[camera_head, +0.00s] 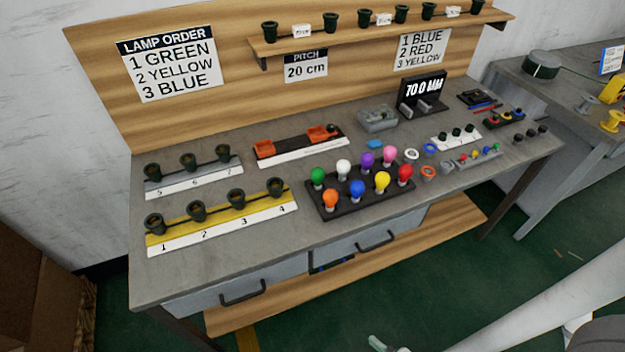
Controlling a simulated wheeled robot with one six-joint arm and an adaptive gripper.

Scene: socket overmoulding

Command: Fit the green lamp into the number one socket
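The green lamp (317,176) stands upright at the back left of a dark lamp rack (335,212), among lamps of other colours. The number one socket (154,222) is the leftmost dark socket on the yellow strip (222,221), above the printed 1. Its mouth faces up and no lamp shows in it. Sockets 2, 3 and 4 stand to its right, also without lamps. My gripper is not clearly in view; only a pale arm link of mine crosses the bottom right, away from the bench.
A grey strip (193,178) with more sockets lies behind the yellow one. A tray with orange parts (300,145), a 70.0 mm display (423,88) and small parts fill the back and right. The grey bench (170,278) is clear along its front left.

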